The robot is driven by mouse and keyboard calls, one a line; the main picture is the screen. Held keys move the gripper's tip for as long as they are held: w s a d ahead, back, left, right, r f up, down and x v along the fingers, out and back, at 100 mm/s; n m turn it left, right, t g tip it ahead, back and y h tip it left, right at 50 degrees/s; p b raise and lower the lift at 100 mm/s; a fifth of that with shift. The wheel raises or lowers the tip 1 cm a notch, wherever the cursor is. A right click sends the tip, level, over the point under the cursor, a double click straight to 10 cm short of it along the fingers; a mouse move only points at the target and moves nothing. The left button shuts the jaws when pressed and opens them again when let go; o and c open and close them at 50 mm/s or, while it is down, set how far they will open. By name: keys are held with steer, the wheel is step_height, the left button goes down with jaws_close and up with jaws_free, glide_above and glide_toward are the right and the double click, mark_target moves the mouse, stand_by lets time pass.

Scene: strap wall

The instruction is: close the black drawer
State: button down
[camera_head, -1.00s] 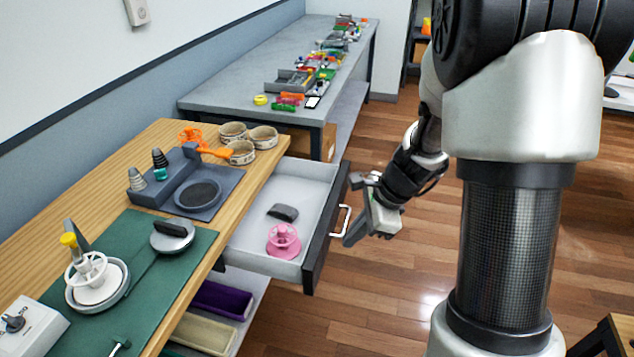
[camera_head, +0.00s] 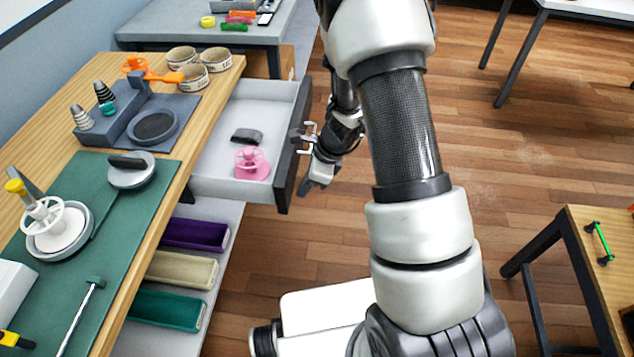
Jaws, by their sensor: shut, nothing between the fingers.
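The black drawer (camera_head: 286,187) stands open, pulled out from under the wooden workbench. It has a dark front panel and a light grey inside. Its pale handle (camera_head: 306,151) is on the outer face of the front, partly hidden by my gripper. Inside the drawer lie a pink spool-like piece (camera_head: 251,163) and a dark grey block (camera_head: 246,135).
The wooden bench (camera_head: 205,110) carries a green mat (camera_head: 150,215), a grey tool tray and tape rolls (camera_head: 217,60). Purple, beige and teal bins (camera_head: 165,310) sit on a shelf below. A small wooden table (camera_head: 590,240) stands at right.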

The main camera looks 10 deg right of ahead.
steer(key=shift+w+a, duration=0.3)
steer(key=shift+a, duration=0.55)
steer(key=shift+a, duration=0.1)
